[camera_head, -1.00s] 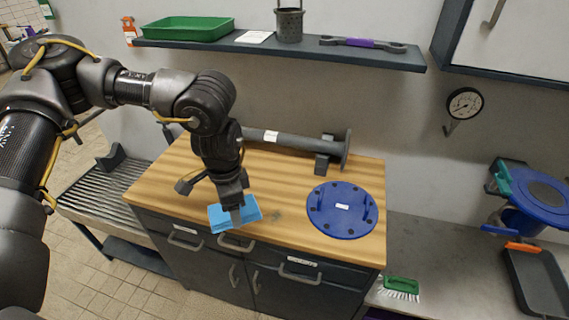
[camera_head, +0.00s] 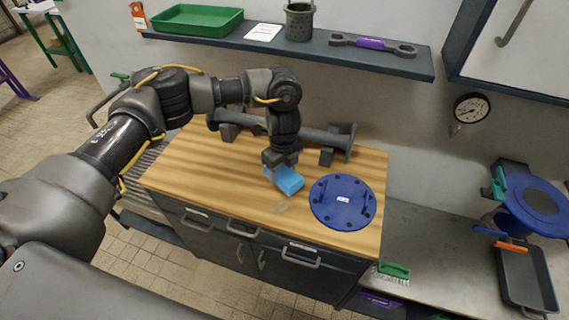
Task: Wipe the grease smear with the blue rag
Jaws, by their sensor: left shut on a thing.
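The blue rag (camera_head: 289,182) is held at the end of my left gripper (camera_head: 277,171), which is shut on it. The rag is over the wooden bench top (camera_head: 210,165), left of the blue round flange cover. I cannot tell whether it touches the wood. A faint greyish grease smear (camera_head: 281,207) shows on the wood just in front of the rag, near the front edge. My right gripper is not in view.
The blue flange cover (camera_head: 342,202) lies close to the right of the rag. A grey flanged pipe (camera_head: 315,138) lies along the back of the bench. A shelf above holds a green tray (camera_head: 197,20) and a wrench (camera_head: 373,44). A green brush (camera_head: 393,271) is at lower right.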

